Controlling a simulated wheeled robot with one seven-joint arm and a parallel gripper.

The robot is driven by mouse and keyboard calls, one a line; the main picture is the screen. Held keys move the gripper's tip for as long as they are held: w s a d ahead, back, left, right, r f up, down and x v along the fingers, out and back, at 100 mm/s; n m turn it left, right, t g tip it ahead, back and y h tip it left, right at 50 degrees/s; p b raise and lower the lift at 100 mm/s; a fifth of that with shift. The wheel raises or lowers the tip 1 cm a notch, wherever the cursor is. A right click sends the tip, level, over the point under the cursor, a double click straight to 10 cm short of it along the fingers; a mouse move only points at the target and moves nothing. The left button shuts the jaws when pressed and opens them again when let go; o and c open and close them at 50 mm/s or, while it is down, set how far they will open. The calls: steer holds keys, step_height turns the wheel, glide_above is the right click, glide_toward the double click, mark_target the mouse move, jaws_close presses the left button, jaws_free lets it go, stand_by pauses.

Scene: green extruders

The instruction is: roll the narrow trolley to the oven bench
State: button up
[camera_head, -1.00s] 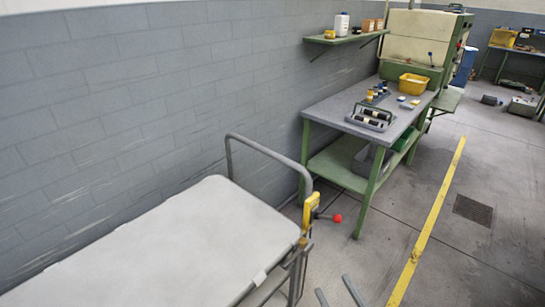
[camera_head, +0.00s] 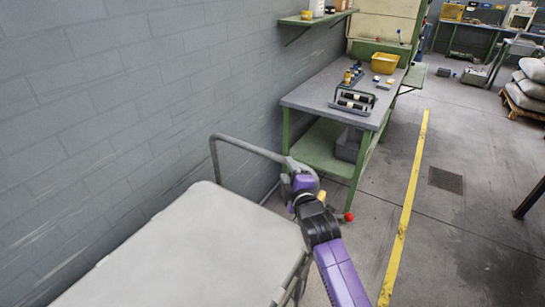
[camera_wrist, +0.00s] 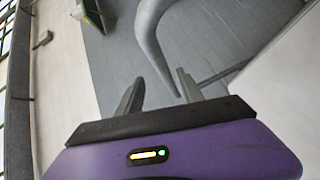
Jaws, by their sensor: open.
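The trolley has a pale grey flat top (camera_head: 190,250) and stands at lower left, along the wall. Its grey tube handle (camera_head: 240,147) rises at the far end. My gripper (camera_head: 291,166) is at the right corner of this handle and hides part of it. In the wrist view, the fingers (camera_wrist: 158,92) are apart, and the curved tube (camera_wrist: 148,30) reaches down between them, nearer the right finger. I cannot tell whether it touches. The green-framed bench (camera_head: 310,97) with a grey top stands beyond the trolley, against the wall. A cream and green oven-like unit (camera_head: 385,18) is behind it.
A red knob (camera_head: 348,216) sticks out right of my wrist. The bench holds a yellow bin (camera_head: 385,63) and a rack of dark rollers (camera_head: 354,101). A yellow floor line (camera_head: 408,200) runs along open floor with a drain grate (camera_head: 446,180). Stacked sacks (camera_head: 530,85) stand at far right.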

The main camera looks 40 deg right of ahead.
mark_target(283, 162)
steer(key=shift+w+d+f+n, duration=0.15)
steer(key=shift+w+f+n, duration=0.05)
steer(key=shift+n, duration=0.4)
steer(key=shift+p+x, duration=0.4)
steer(key=shift+x, duration=3.2)
steer(key=shift+f, duration=0.1)
jaws_close()
